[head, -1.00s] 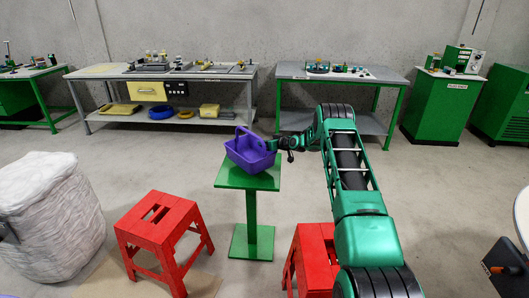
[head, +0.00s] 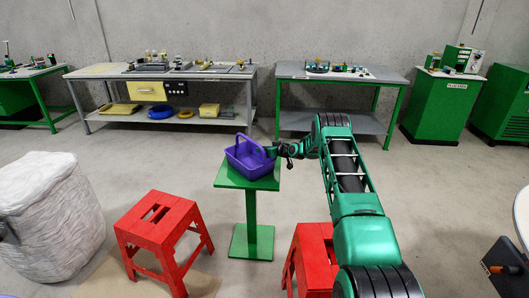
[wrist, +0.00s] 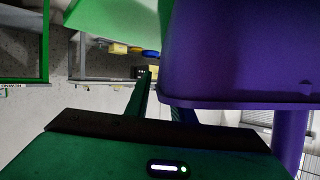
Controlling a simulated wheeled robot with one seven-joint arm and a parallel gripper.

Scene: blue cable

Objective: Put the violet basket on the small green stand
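The violet basket (head: 252,163) is on the top of the small green stand (head: 228,180), its underside close to or touching the plate. Its handle stands above the rim. In the wrist view the basket (wrist: 235,50) fills the upper right, with part of the stand (wrist: 105,18) at the top. My gripper's fingers (wrist: 160,98) reach past the basket's rim near violet handle parts. Whether they close on the handle is hidden.
A red stool (head: 155,225) stands left of the stand and another (head: 312,255) right of it, below my arm. A pale wrapped bin (head: 50,215) is at the left. Workbenches (head: 160,72) line the back wall. The floor behind the stand is clear.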

